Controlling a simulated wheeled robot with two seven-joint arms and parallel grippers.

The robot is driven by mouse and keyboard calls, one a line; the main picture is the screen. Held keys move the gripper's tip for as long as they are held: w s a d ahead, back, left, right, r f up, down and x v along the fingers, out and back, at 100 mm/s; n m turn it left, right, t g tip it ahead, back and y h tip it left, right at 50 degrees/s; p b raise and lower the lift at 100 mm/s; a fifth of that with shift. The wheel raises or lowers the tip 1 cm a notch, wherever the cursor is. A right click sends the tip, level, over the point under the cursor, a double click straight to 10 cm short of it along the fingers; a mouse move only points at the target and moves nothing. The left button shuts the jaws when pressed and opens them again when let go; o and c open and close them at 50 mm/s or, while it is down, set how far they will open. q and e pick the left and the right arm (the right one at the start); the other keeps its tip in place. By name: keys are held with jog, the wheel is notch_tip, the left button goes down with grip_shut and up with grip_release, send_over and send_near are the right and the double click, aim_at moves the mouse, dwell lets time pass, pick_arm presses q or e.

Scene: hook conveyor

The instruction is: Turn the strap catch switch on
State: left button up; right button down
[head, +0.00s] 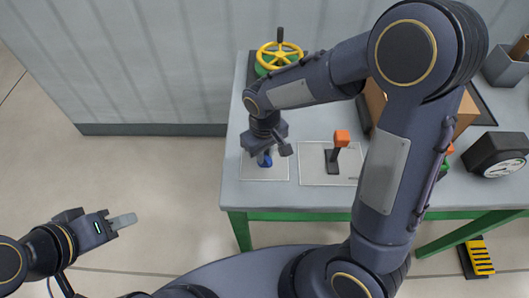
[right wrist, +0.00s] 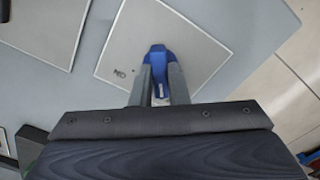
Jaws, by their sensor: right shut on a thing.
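A blue switch lever (head: 266,161), seemingly the strap catch switch, stands on a pale square plate (head: 252,173) at the left end of the table. My right gripper (head: 264,154) points down over it and is shut on it. In the right wrist view the two fingers (right wrist: 160,84) lie on either side of the blue lever (right wrist: 157,51), whose rounded top shows beyond them. A small dark marking sits on the plate left of the fingers. The lever's base is partly hidden by the fingers. My left gripper (head: 124,220) is empty, off the table over the floor; its finger gap cannot be made out.
An orange-topped lever (head: 342,138) stands on another plate right of the blue one. A yellow handwheel (head: 278,56) is behind. A brown box (head: 373,102) is partly behind my right arm, and a dial gauge (head: 499,156) is at far right. A yellow pedal (head: 480,256) is on the floor.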

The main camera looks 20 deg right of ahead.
jog(key=m+b, duration=0.1)
jog(key=m, duration=1)
jog(key=shift+m, duration=0.3)
jog(key=shift+m+p, duration=0.55)
jog(key=shift+m, duration=1.75)
jog(key=c, duration=1.4)
grip_release()
